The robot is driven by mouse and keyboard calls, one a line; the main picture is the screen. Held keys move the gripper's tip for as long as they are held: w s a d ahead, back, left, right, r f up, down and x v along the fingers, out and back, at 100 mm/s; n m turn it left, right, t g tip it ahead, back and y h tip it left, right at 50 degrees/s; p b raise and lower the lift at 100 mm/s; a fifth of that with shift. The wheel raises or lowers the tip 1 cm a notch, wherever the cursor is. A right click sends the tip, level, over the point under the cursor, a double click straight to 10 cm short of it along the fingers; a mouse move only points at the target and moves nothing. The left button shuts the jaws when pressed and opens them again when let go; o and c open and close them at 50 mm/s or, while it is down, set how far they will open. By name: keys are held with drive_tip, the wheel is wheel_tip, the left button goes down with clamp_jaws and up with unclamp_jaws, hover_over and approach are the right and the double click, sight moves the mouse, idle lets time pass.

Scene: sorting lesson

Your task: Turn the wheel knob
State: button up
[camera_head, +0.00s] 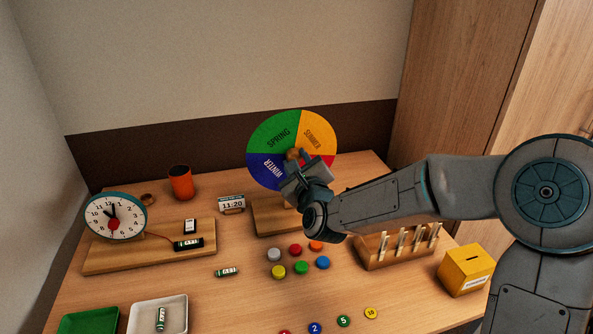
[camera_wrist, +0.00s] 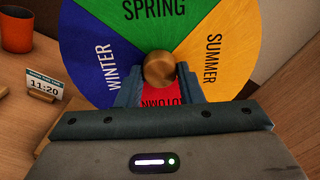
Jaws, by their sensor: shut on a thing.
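The season wheel (camera_head: 273,133) stands upright on a wooden base at the back of the table. It has green SPRING, yellow SUMMER, blue WINTER and red quarters, and it is tilted so SPRING is at the upper left in the head view. The round wooden wheel knob (camera_wrist: 159,69) is at its centre. My gripper (camera_wrist: 158,88) is shut on the knob, with one finger on each side. In the head view my gripper (camera_head: 298,165) hides the lower part of the wheel and much of the red quarter.
A clock (camera_head: 115,216) on a wooden board, an orange cup (camera_head: 181,183) and an 11:20 card (camera_head: 232,204) stand to the left. Several coloured discs (camera_head: 301,267) lie in front. A pegged wooden block (camera_head: 374,257) and a yellow slotted box (camera_head: 465,270) are at right.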

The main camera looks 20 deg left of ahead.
drive_tip(key=shift+r+n+b, duration=0.1)
drive_tip(key=shift+n+b, duration=8)
drive_tip(key=shift+n, duration=6.3)
drive_tip(key=o, duration=1)
drive_tip(key=shift+a, duration=0.1)
drive_tip(key=shift+c, duration=0.2)
drive_tip(key=shift+s, duration=0.1)
